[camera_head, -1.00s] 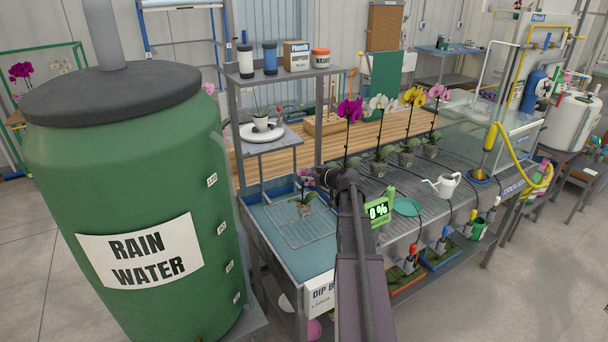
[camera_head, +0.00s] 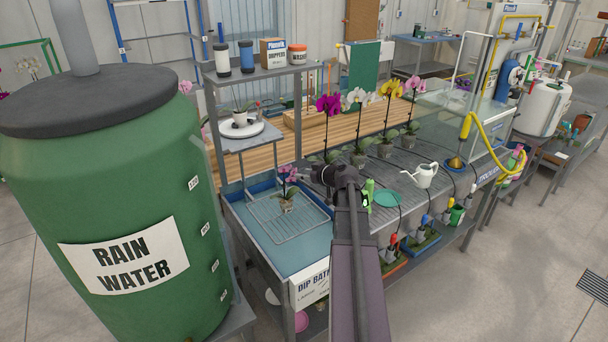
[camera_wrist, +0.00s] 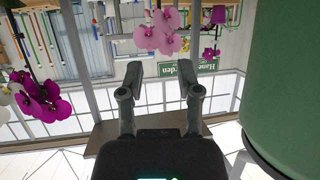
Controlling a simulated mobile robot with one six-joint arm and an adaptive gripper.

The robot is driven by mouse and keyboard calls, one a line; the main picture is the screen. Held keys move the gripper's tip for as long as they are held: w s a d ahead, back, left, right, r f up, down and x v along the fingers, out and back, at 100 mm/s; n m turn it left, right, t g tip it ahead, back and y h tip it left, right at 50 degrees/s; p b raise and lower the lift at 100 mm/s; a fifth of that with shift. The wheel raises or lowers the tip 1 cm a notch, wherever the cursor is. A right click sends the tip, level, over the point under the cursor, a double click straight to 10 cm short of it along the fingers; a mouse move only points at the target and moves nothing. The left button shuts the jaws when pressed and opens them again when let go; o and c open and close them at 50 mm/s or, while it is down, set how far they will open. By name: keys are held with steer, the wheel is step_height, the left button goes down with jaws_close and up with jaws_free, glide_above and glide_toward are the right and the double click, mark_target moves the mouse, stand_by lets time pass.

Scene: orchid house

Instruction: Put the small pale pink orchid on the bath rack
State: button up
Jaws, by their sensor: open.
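The small pink orchid (camera_head: 288,194) stands upright in its clear-looking pot on the wire bath rack (camera_head: 262,222), over the blue dip bath. My gripper (camera_head: 322,174) is just right of its flowers in the head view, apart from them as far as I can tell; its fingers are too small to read there. In the wrist view my gripper (camera_wrist: 160,76) is open, with nothing between its two fingers. Pale pink flowers (camera_wrist: 158,32) hang above the fingertips in that view, probably this orchid's; its pot is out of that frame.
The green rain water barrel (camera_head: 110,190) stands close at left. A small potted plant on a white dish (camera_head: 238,130) sits on a raised shelf. Several taller orchids (camera_head: 358,128), a white watering can (camera_head: 422,175) and a green disc (camera_head: 387,199) occupy the bench at right.

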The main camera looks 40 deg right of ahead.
steer(key=shift+a, duration=0.1)
stand_by(0.3)
steer(key=s+a+f+g+y, duration=0.1)
steer(key=a+f+g, duration=0.3)
steer(key=a, duration=0.8)
steer(key=s+a+f+g+y, duration=0.2)
steer(key=a+f+g, duration=0.1)
steer(key=a, duration=0.9)
steer(key=s+a+f+g+h, duration=0.2)
steer(key=s+a+g, duration=0.1)
steer(key=s+a, duration=0.3)
steer(key=s+a+f+m+g+h, duration=0.1)
steer(key=s+a+f+g+h, duration=0.1)
steer(key=s+a, duration=0.5)
steer(key=shift+a+f+m+g+h, duration=0.35)
steer(key=shift+a+g, duration=0.35)
steer(key=shift+a, duration=0.35)
steer(key=shift+r, duration=0.1)
